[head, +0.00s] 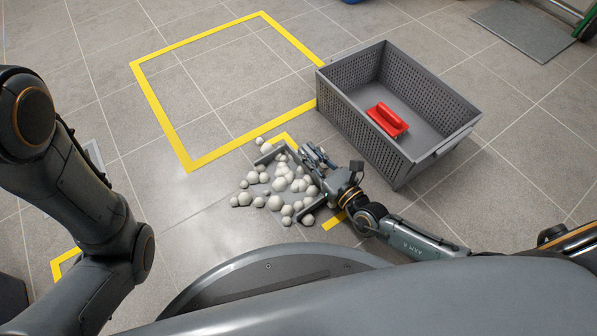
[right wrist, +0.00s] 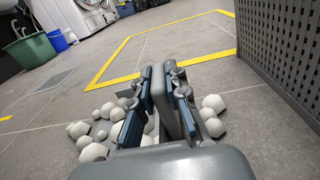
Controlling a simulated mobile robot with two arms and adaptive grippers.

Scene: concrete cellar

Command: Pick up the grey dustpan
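The grey dustpan (head: 267,155) lies on the tiled floor in front of me, mostly covered by pale balls (head: 275,202) on and around it. My right gripper (head: 316,156) is low beside the dustpan, left of the crate. In the right wrist view my right gripper's blue-padded fingers (right wrist: 160,92) stand on both sides of a grey upright piece, seemingly the dustpan's handle (right wrist: 165,105), which fills the gap between them. My left arm comes in at the left, but its gripper is out of view.
A grey perforated crate (head: 362,132) holding a red handled tool (head: 387,119) stands close to the right of my gripper. A yellow floor outline (head: 160,117) lies beyond. A green tub (right wrist: 30,52) and blue bucket (right wrist: 58,40) stand far off. Open floor lies left.

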